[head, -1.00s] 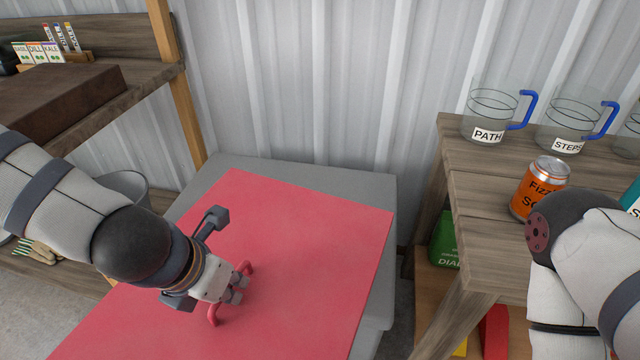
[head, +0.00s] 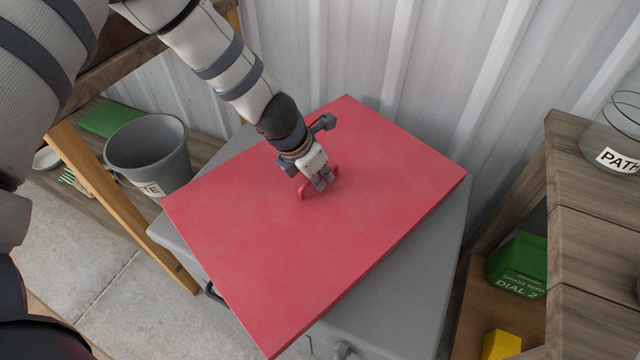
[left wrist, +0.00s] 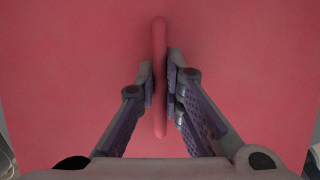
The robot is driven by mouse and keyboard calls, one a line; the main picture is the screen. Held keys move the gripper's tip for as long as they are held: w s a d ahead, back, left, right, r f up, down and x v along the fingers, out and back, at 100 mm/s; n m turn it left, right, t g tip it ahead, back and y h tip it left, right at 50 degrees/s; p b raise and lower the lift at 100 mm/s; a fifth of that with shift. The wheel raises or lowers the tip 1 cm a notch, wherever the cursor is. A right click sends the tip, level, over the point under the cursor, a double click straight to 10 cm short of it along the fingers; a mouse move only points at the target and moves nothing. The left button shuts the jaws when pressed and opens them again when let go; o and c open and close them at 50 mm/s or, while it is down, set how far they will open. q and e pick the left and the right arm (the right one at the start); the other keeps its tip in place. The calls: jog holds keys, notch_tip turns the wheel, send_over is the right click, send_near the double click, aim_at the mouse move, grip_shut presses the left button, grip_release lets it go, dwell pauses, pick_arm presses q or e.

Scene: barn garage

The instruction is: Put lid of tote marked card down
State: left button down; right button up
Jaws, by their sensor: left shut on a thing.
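A flat red lid (head: 350,250) with a red loop handle (head: 304,190) spans most of a grey tote (head: 400,310). The lid is turned askew to the tote, and its near corner sticks out past the tote's side. My left gripper (head: 322,182) is shut on the handle from above. The left wrist view shows both finger pads (left wrist: 160,88) on either side of the handle bar (left wrist: 159,45). I cannot tell whether the lid touches the tote's rim. No card marking shows on the tote. My right gripper is out of view.
A grey bucket (head: 150,155) stands on a low shelf to the left, near a wooden post (head: 120,205). A wooden bench (head: 585,235) with a labelled clear jug (head: 615,150) and a green box (head: 520,265) is at the right. Corrugated wall closes off the back.

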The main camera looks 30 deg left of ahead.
pick_arm(q)
notch_tip(320, 180, down, 3)
jog(key=shift+s, duration=0.1)
jog(key=shift+r, duration=0.2)
jog(key=c, duration=2)
grip_release()
jog(key=shift+f, duration=0.2)
jog(key=shift+c, duration=0.2)
jog(key=o, duration=0.3)
jog(key=shift+o, duration=0.2)
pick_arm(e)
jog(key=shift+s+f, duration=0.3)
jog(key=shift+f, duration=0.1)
pick_arm(q)
jog(key=shift+r, duration=0.4)
jog(key=p+v, duration=0.3)
jog(key=v, duration=0.8)
jog(key=shift+r, duration=0.35)
jog(key=shift+s+f, duration=0.1)
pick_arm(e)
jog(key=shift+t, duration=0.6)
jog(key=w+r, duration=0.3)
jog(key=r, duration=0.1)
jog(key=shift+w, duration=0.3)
